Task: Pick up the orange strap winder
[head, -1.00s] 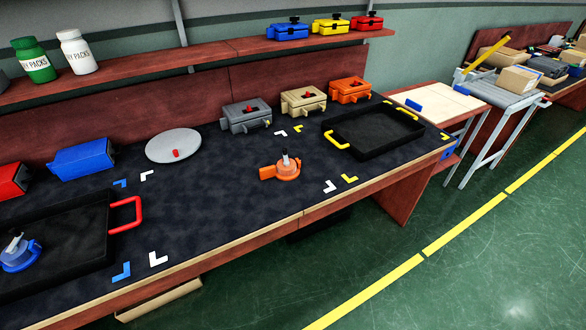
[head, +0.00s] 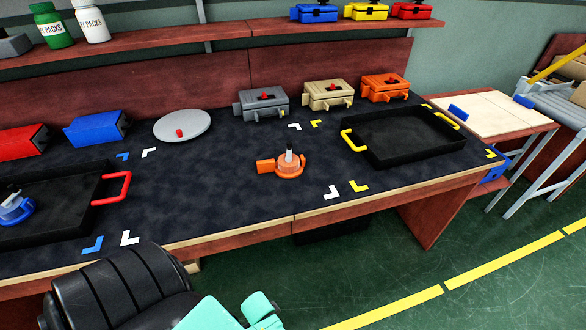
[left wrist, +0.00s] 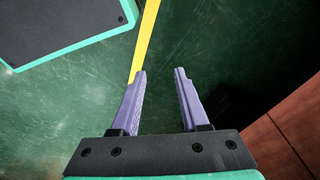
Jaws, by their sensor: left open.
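The orange strap winder (head: 289,168) sits on the dark table mat in the head view, in the open middle area. It has an orange round body, an orange block on its left and a grey-white upright handle. My left gripper (left wrist: 159,74) is open and empty in the left wrist view, with two purple fingers over green floor. The strap winder does not show in that view. In the head view, black and teal arm parts show at the bottom edge, below the table's front edge. My right gripper is not in view.
A black tray with yellow handles (head: 398,159) stands right of the winder. A black tray with red handles (head: 75,231) at left holds a blue winder (head: 14,210). A grey disc (head: 182,127) and several coloured boxes stand behind. The mat around the orange winder is clear.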

